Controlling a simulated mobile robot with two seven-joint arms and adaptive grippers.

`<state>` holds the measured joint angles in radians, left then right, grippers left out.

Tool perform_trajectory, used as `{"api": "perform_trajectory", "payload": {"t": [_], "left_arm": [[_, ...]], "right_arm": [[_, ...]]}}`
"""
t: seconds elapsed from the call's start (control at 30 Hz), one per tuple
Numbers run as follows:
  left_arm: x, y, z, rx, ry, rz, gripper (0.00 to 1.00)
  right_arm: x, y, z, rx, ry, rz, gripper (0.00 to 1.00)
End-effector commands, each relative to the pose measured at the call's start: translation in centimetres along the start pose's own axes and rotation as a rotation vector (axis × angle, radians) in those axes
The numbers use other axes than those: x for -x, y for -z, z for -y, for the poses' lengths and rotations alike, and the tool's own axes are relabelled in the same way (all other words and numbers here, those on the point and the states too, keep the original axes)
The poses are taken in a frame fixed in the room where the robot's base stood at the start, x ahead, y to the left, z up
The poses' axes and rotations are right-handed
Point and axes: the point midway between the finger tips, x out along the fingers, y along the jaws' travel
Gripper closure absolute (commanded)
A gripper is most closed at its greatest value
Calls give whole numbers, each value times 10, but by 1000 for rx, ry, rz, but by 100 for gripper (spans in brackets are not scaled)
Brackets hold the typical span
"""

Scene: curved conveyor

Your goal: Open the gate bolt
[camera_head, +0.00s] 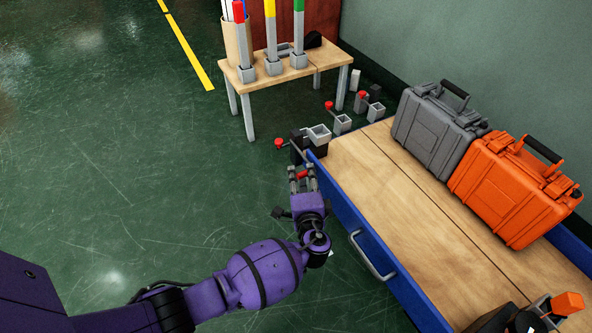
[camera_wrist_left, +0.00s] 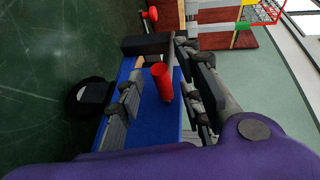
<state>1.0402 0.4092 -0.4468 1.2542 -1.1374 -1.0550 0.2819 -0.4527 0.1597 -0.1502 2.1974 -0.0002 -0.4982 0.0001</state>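The red handle (camera_head: 302,174) of what looks like the gate bolt is at the far left end of the blue-sided workbench (camera_head: 352,213). In the left wrist view it is a red cylinder (camera_wrist_left: 162,83) in front of a blue panel (camera_wrist_left: 140,122). My left gripper (camera_head: 302,178) is at that end of the bench, with a finger on either side of the handle. In the left wrist view the fingers (camera_wrist_left: 160,95) stand apart. A gap shows on the handle's left, and its right side is close to the other finger. The rest of the bolt is hidden.
A dark bracket with a red-knobbed lever (camera_head: 278,143) stands just beyond my left gripper. More red-knobbed levers (camera_head: 328,105) line up behind. Grey (camera_head: 432,128) and orange (camera_head: 508,190) cases sit on the bench. A small table (camera_head: 285,72) is at the back. Floor on the left is clear.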

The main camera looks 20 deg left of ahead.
Motion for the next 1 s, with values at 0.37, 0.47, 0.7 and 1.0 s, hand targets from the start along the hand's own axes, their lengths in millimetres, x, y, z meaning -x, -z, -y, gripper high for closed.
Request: {"api": "perform_trajectory", "payload": {"t": [0.37, 0.47, 0.7, 1.0], "left_arm": [[-5, 3, 3, 4, 3, -2, 74], [-4, 3, 3, 4, 3, -2, 87], [-4, 3, 3, 3, 3, -2, 100], [20, 1, -6, -1, -5, -4, 100]], "right_arm": [[-1, 0, 0, 1, 0, 0, 63], [-1, 0, 0, 0, 0, 0, 63], [-1, 0, 0, 0, 1, 0, 63], [6, -1, 0, 0, 1, 5, 63]]}}
